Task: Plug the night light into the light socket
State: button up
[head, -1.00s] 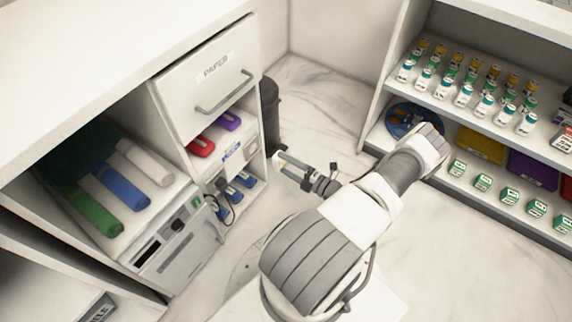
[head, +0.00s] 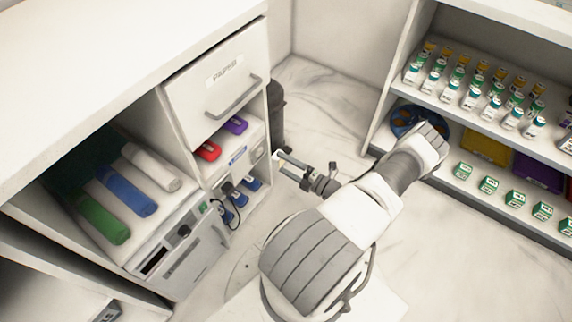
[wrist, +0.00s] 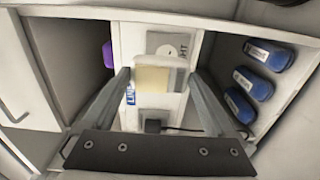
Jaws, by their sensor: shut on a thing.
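The night light (wrist: 152,79), a small cream block, is between the fingers of my gripper (wrist: 158,82), which is shut on it. In the head view it is a small pale tip (head: 276,156) at the end of my gripper (head: 284,164), beside the cabinet's open shelf.
A black plug (wrist: 152,126) with a cord sits below, near a blue "LAMP" label (wrist: 130,94). Several blue items (wrist: 262,84) lie in the right compartment. The cabinet (head: 215,80) has a paper drawer above.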

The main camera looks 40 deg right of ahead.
aim_at(272, 157)
jog(key=shift+w+a, duration=0.2)
jog(key=shift+w, duration=0.7)
jog(key=shift+w+a, duration=0.15)
jog(key=shift+w, duration=0.7)
jog(key=shift+w+a, duration=0.2)
jog(key=shift+w, duration=0.7)
jog(key=shift+b, duration=0.35)
jog(key=shift+w, duration=0.55)
dwell(0.4)
jog(key=o, duration=1.1)
jog(key=shift+c, duration=0.2)
jog(key=s+d+p, duration=0.3)
jog(key=s, duration=1.4)
jog(key=shift+d, duration=0.15)
